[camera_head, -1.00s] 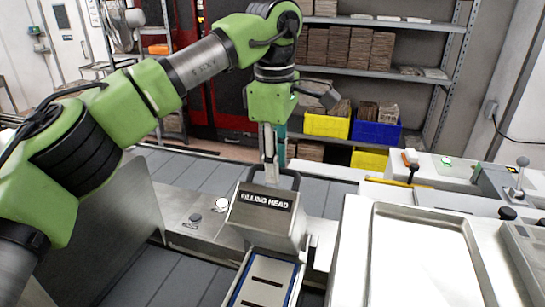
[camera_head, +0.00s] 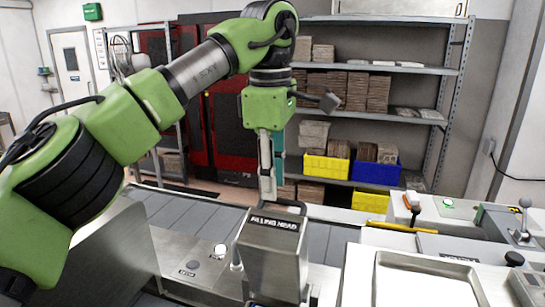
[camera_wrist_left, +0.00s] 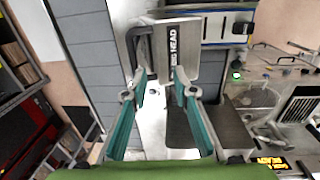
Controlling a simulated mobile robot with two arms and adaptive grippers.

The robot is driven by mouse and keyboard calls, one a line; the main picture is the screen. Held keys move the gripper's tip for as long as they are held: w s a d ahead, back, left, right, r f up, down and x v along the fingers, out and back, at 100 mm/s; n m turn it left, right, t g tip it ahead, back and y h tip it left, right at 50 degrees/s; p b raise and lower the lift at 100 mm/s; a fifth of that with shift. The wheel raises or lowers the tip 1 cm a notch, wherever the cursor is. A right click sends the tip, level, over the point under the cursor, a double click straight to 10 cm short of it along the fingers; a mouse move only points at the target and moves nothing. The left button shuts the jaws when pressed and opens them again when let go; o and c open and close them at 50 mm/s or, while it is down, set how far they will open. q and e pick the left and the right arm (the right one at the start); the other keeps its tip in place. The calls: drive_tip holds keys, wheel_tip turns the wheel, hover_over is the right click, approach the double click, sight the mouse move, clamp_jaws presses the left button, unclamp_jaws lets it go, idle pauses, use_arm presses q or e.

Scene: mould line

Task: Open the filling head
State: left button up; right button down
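The filling head (camera_head: 270,258) is a grey metal box with a black "FILLING HEAD" label on its upper front. It is tilted up, with its tall front face showing. Its dark handle (camera_head: 292,205) is at the top back; in the left wrist view the handle (camera_wrist_left: 133,44) is beside the box (camera_wrist_left: 183,50). My left gripper (camera_head: 267,198) points down at the handle. In the left wrist view its teal fingers (camera_wrist_left: 160,88) are apart, with a gap between the tips, close to the handle; whether they touch it is unclear. My right gripper is not in view.
A metal panel with a white button (camera_head: 221,250) lies left of the head. A pale tray (camera_head: 425,285) and a lever (camera_head: 414,206) are on the right. Shelves with yellow bins (camera_head: 325,168) and a blue bin (camera_head: 376,172) stand behind.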

use_arm(q)
drive_tip(key=r, duration=0.5)
drive_tip(key=shift+s+r, duration=0.2)
drive_tip(key=shift+s, duration=0.1)
